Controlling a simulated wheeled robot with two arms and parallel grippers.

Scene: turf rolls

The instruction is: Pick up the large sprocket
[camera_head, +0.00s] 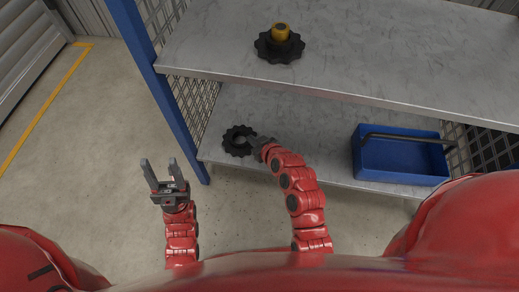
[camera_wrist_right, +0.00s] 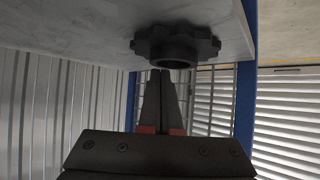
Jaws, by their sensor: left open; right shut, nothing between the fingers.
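Two black toothed sprockets are in the head view. One sprocket (camera_head: 239,131), with an open centre, lies flat on the lower shelf near its left end. Which is the large one is not certain. My right gripper (camera_head: 252,142) is shut and empty at the right side of the lower sprocket. In the right wrist view its closed fingertips (camera_wrist_right: 165,73) overlap the hub of that sprocket (camera_wrist_right: 168,43); contact is unclear. My left gripper (camera_head: 158,168) is open and empty, left of the shelves.
A blue tote (camera_head: 402,158) with a dark handle stands on the right of the lower shelf. The upper shelf (camera_head: 380,55) overhangs the lower shelf (camera_head: 310,118). A blue post (camera_head: 160,85) and wire mesh close the left end. Floor at left is clear.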

